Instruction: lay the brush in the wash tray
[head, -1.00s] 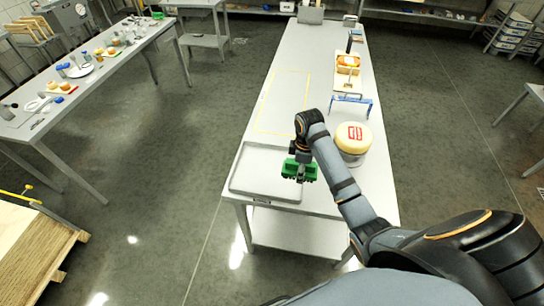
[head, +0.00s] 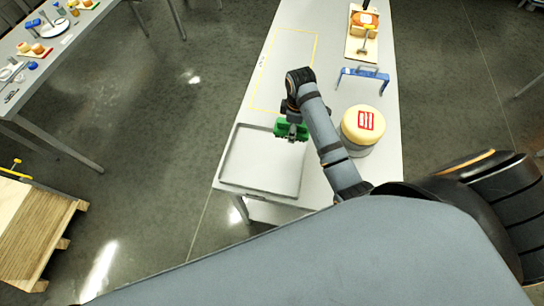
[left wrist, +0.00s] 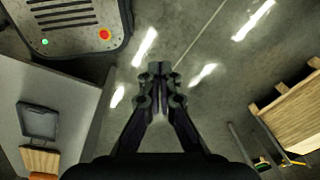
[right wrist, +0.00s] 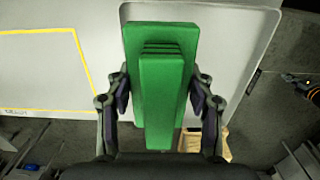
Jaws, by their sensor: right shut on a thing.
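The green brush (head: 283,133) is held in my right gripper (head: 291,118), which is shut on it. In the head view it appears over the back right corner of the grey wash tray (head: 235,178). In the right wrist view the brush (right wrist: 160,75) sits between both fingers, with the tray (right wrist: 235,55) behind it. Its height above the tray is hard to tell. The tray looks empty. My left gripper (left wrist: 160,72) shows in the left wrist view, shut and empty, with floor behind it. It is out of the head view.
A cheese wheel (head: 363,122) with a red label stands right of my right arm. Behind it are a blue-handled frame (head: 362,76) and a board (head: 355,52) with cheese. A yellow taped outline (head: 288,70) marks bare table. A side table (head: 70,70) stands at left.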

